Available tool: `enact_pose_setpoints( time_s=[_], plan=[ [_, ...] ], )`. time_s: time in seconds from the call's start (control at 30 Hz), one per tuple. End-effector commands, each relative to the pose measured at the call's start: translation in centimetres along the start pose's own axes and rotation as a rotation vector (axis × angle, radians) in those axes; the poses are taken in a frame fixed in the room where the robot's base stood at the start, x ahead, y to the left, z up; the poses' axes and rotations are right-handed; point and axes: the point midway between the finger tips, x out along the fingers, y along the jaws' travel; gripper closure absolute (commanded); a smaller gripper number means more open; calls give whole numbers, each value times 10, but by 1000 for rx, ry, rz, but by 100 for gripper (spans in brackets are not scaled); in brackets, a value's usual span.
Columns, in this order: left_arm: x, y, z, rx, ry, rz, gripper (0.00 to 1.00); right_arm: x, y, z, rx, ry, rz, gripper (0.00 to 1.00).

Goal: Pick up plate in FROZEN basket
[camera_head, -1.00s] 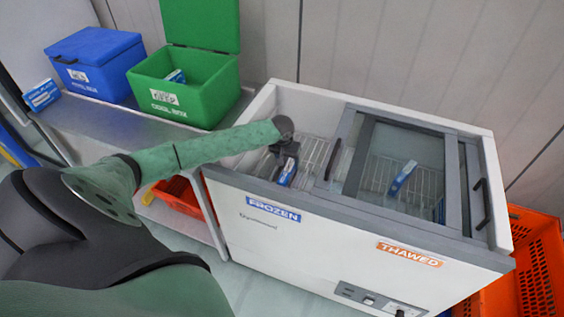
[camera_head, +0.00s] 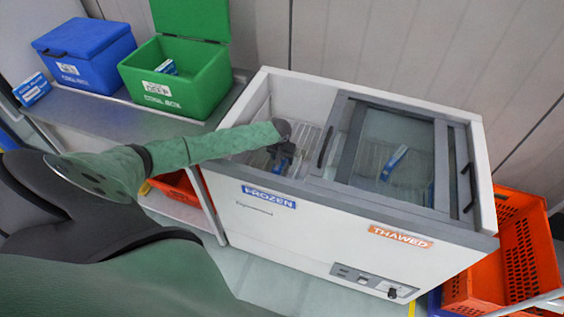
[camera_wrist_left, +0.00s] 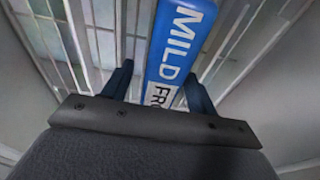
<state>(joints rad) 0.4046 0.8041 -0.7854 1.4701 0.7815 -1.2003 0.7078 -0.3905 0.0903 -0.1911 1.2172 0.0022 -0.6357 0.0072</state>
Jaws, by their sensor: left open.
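The white chest freezer (camera_head: 300,235) has a blue FROZEN label (camera_head: 269,197) on its left half and an orange THAWED label (camera_head: 400,236) on its right half. My left gripper (camera_head: 282,158) reaches down into the open FROZEN side, over a wire basket (camera_head: 309,138). In the left wrist view a blue and white plate marked "MILD" (camera_wrist_left: 179,40) stands out between the open fingers of my left gripper (camera_wrist_left: 158,86). Its lower end is hidden behind the gripper body. I cannot tell whether the fingers touch it. My right gripper is not in view.
A framed glass lid (camera_head: 396,150) covers the THAWED side, with another blue plate (camera_head: 394,163) beneath it. A green cool box (camera_head: 180,95) and a blue one (camera_head: 85,62) stand on the bench at left. Orange crates (camera_head: 520,250) stand at right.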

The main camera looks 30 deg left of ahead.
Motion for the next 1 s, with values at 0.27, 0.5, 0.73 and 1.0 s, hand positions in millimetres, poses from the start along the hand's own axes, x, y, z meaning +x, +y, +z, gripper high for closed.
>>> enact_pose_setpoints(
  time_s=[0.27,0.5,0.73,1.0],
  plan=[
    [5,0,0,0,1,0,42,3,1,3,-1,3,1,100],
    [5,0,0,0,1,0,77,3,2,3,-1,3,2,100],
    [4,0,-1,0,2,0,100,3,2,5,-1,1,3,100],
    [-3,0,-2,1,3,1,100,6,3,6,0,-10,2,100]
  ],
)
